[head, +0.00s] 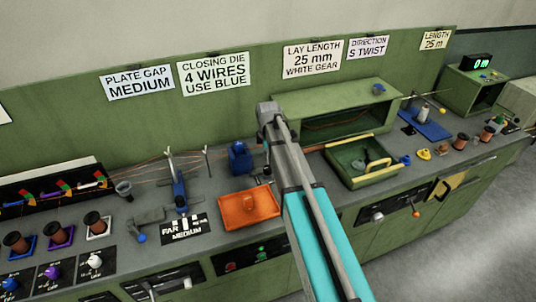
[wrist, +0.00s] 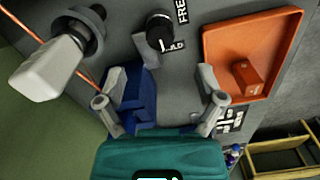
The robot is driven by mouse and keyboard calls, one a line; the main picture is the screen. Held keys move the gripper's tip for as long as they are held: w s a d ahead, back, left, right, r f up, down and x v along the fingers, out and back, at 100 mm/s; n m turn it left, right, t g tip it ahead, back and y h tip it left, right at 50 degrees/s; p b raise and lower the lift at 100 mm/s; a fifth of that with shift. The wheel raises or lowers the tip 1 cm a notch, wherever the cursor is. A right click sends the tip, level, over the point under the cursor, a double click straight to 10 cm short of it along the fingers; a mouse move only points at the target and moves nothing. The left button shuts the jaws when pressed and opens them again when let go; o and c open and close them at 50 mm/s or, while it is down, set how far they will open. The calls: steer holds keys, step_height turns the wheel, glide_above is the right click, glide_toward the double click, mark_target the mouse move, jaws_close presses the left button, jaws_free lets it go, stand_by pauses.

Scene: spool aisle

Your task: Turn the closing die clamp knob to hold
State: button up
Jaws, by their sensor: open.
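A round black knob (wrist: 160,32) with a pale mark on it shows at the top middle of the wrist view. The word FREE is printed beside it; another label at its edge is only partly readable. A blue block (wrist: 132,97), likely the die holder, stands below the knob in that picture; it also shows in the head view (head: 239,158), left of my arm. My gripper (wrist: 162,85) is open, its grey fingers apart and holding nothing. The knob lies beyond the fingertips, with no visible contact.
An orange tray (head: 236,212) with a small orange block (wrist: 248,76) lies near the bench's front edge. A white-and-grey part (wrist: 55,65) stands beside the knob. Thin copper wires cross the bench. A green tray (head: 345,173) and open green housing (head: 388,98) stand right of my arm.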

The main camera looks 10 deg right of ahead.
mark_target(268, 167)
steer(key=shift+r+p, duration=2.8)
steer(key=shift+r, duration=0.35)
steer(key=s+a+f+m+b, duration=0.1)
steer(key=s+m, duration=1.5)
steer(key=s, duration=0.5)
steer(key=shift+s+f+m, duration=0.2)
steer(key=shift+f+m, duration=0.05)
steer(key=shift+m, duration=0.15)
